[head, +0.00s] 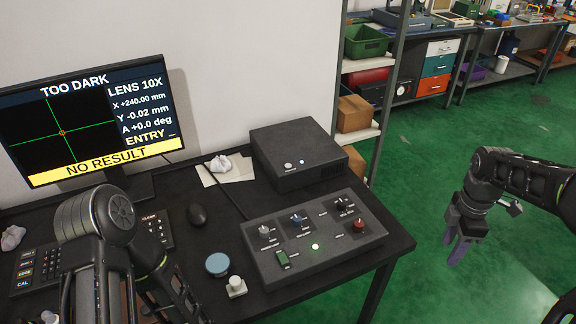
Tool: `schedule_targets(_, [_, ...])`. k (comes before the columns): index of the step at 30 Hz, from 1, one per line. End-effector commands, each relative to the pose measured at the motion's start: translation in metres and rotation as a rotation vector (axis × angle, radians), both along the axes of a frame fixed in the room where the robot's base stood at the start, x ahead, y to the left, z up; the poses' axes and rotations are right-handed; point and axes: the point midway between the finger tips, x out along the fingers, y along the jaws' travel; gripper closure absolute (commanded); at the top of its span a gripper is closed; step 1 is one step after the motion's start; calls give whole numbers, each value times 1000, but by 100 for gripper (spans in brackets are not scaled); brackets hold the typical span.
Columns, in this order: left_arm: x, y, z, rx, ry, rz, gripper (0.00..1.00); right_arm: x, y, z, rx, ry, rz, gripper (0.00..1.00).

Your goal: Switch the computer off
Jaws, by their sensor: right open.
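The computer appears to be a dark box (292,138) at the back of the black desk, right of the monitor. Its front has a pale round button (288,166) and a small bluish-white light (302,162) beside it. The monitor (90,118) is lit and reads "TOO DARK" and "NO RESULT". My right gripper (456,250) hangs open and empty over the green floor, right of the desk and well apart from the computer. Its purple fingertips point down. My left arm (95,222) stands in front of the monitor and hides part of the keypad; its gripper is not visible.
A control box (315,262) with knobs, a green switch and a lit green light stands in front of the computer. A mouse (197,214), a blue disc (218,264) and a white piece (236,286) lie nearby. A shelf post (390,95) rises behind the desk's right side.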

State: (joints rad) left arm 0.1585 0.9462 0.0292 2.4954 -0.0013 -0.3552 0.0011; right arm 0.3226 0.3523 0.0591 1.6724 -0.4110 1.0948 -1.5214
Motion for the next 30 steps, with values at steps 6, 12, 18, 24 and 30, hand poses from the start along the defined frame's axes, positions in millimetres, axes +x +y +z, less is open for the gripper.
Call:
schedule_targets(6, [0,0,0,0,0,0,100,0,0,0,0,0,0,54])
schedule_targets(12, [0,0,0,0,0,0,100,0,0,0,0,0,0,54])
schedule_targets(18, [0,0,0,0,0,0,100,0,1,-1,1,0,-1,54])
schedule_targets(24, [0,0,0,0,0,0,100,2,21,-25,32,-5,-52,54])
schedule_targets(30, [0,0,0,0,0,0,100,-3,82,-91,122,-10,-236,54])
